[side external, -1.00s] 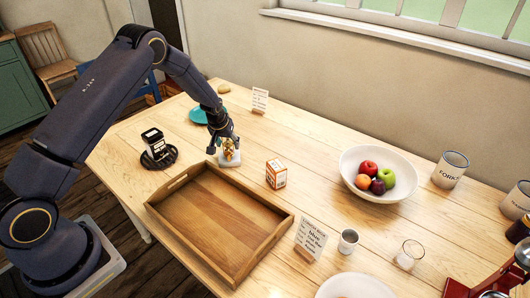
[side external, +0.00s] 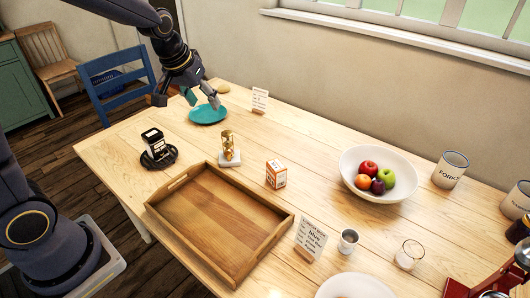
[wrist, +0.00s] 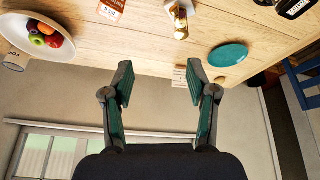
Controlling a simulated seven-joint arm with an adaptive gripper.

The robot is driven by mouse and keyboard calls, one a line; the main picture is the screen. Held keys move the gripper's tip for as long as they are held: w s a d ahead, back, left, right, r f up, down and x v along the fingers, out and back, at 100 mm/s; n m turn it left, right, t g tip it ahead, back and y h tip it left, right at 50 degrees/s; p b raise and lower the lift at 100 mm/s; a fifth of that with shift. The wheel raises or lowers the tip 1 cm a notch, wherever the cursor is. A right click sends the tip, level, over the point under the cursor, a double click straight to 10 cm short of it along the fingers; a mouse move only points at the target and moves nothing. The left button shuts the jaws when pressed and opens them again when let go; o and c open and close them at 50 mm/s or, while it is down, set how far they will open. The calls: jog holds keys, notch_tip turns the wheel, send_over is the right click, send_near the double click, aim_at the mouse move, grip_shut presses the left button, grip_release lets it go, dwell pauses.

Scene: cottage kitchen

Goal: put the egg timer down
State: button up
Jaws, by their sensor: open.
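The egg timer (side external: 228,146), gold-coloured on a white base, stands upright on the table behind the wooden tray. It also shows in the wrist view (wrist: 180,22), near the top middle. My gripper (side external: 203,101) is open and empty, raised near the teal plate and apart from the egg timer. In the wrist view, nothing is between the fingers of my gripper (wrist: 160,85).
The wooden tray (side external: 215,220) is empty. A small orange-and-white box (side external: 276,174) stands right of the egg timer. A dark jar on a black trivet (side external: 158,158) stands left. The teal plate (side external: 208,114), card (side external: 259,99) and fruit bowl (side external: 350,172) are nearby.

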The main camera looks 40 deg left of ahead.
jog(key=s+d+r+m, duration=0.1)
jog(key=s+d+r, duration=0.1)
jog(key=s, duration=0.8)
jog(key=s+d+r+m, duration=0.2)
jog(key=s+d+r, duration=0.1)
jog(key=s, duration=0.7)
jog(key=shift+s+d+r+t+h, duration=0.3)
jog(key=shift+d+t+h, duration=0.1)
jog(key=shift+d, duration=0.1)
